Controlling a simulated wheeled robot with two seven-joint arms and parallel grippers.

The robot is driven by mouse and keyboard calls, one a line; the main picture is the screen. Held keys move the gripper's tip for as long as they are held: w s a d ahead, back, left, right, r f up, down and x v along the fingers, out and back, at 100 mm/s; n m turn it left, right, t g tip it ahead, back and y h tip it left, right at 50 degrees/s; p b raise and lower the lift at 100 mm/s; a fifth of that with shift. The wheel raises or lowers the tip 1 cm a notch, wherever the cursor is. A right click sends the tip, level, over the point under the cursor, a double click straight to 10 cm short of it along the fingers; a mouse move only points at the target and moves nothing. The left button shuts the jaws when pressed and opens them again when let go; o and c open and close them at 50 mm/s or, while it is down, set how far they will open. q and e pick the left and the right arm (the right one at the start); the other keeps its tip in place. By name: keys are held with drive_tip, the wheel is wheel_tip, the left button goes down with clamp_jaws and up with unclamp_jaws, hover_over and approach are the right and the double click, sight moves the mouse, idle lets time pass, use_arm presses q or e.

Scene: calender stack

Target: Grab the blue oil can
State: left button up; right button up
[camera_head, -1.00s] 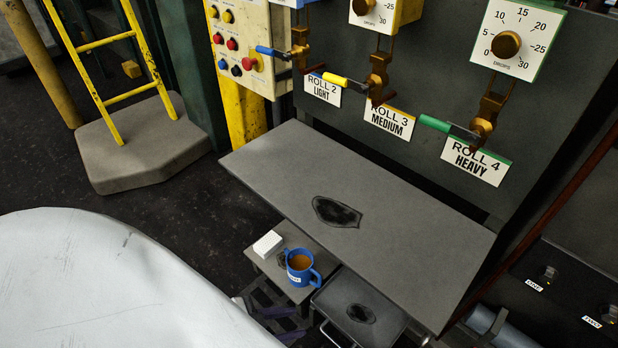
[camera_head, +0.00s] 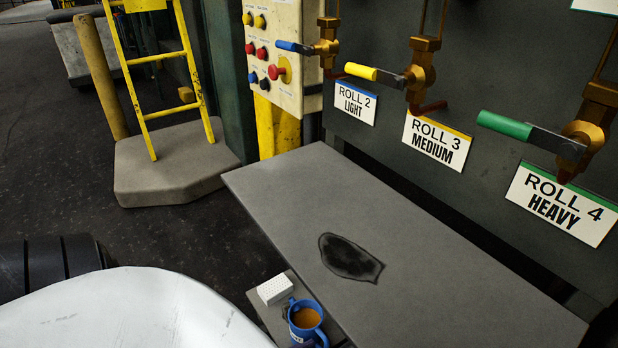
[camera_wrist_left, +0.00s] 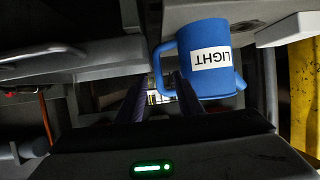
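The blue oil can (camera_head: 305,322) is a blue mug-like can with a handle and brown liquid inside. It stands on a small grey shelf (camera_head: 262,312) at the bottom of the head view, cut by the edge. In the left wrist view the can (camera_wrist_left: 208,50) shows upside down, with a white LIGHT label, a handle at left and a short spout at right. My left gripper (camera_wrist_left: 158,95) is open, its two dark fingers apart. My right gripper is in neither view.
A white block (camera_head: 274,289) sits beside the can. A larger grey table (camera_head: 420,285) with a dark stain is just right of it. Valves with coloured handles hang above the table. A large white rounded surface (camera_head: 140,312) fills the lower left.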

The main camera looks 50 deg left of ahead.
sight(325, 347)
use_arm(q)
drive_tip(key=b+x, duration=0.2)
drive_tip(key=x, duration=0.3)
drive_tip(key=shift+w+d+r, duration=0.1)
drive_tip(key=shift+w+r, duration=0.05)
drive_tip(key=shift+r, duration=0.05)
drive_tip(key=shift+w, duration=0.15)
clamp_jaws()
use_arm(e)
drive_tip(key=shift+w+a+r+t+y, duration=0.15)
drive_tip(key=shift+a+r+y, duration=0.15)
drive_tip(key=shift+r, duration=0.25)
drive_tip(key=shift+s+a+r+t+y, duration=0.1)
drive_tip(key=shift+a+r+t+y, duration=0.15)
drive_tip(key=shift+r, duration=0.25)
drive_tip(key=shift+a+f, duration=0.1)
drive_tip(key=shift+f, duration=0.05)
use_arm(q)
drive_tip(key=shift+r, duration=0.1)
